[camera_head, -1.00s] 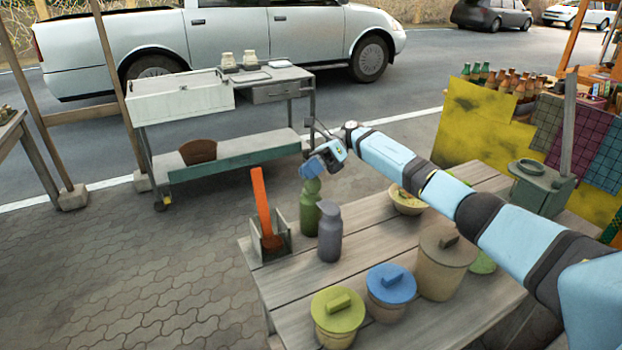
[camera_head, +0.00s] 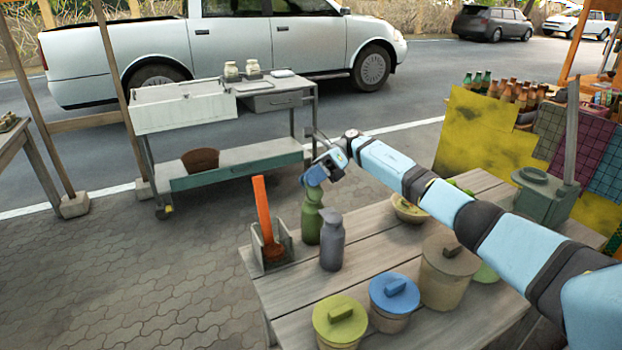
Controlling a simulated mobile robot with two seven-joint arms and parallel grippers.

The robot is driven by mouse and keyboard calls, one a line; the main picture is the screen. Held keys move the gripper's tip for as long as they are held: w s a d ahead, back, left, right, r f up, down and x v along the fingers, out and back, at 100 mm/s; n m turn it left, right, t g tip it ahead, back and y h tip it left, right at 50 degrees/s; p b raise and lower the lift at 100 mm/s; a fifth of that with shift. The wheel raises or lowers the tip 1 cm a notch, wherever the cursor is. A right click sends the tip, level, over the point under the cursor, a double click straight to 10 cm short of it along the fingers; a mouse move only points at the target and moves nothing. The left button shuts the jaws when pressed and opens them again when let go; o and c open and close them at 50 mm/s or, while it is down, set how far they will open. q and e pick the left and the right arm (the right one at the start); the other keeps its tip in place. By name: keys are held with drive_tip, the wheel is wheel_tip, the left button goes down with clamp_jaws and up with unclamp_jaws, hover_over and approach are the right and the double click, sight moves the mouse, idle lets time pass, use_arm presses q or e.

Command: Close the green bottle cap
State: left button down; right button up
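The green bottle (camera_head: 311,224) stands upright on the wooden table, just left of a grey bottle (camera_head: 332,242). Its lighter green cap (camera_head: 314,194) is at the top of the bottle, directly under my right gripper (camera_head: 314,181). The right gripper points down from the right arm, with its fingers at or just over the cap. Its fingertips are too small here to tell whether they grip the cap. I cannot tell how tightly the cap sits on the neck. My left gripper is out of view.
A holder with an orange-handled tool (camera_head: 262,212) stands left of the bottles. Lidded pots, including a blue-lidded one (camera_head: 394,294), stand at the front. A workbench (camera_head: 236,172) stands beyond.

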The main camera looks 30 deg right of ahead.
drive_tip(key=shift+d, duration=0.15)
drive_tip(key=b+v, duration=0.1)
drive_tip(key=v, duration=1)
drive_tip(key=shift+d+r+b, duration=0.2)
drive_tip(key=shift+d+b, duration=0.1)
drive_tip(key=shift+d, duration=0.05)
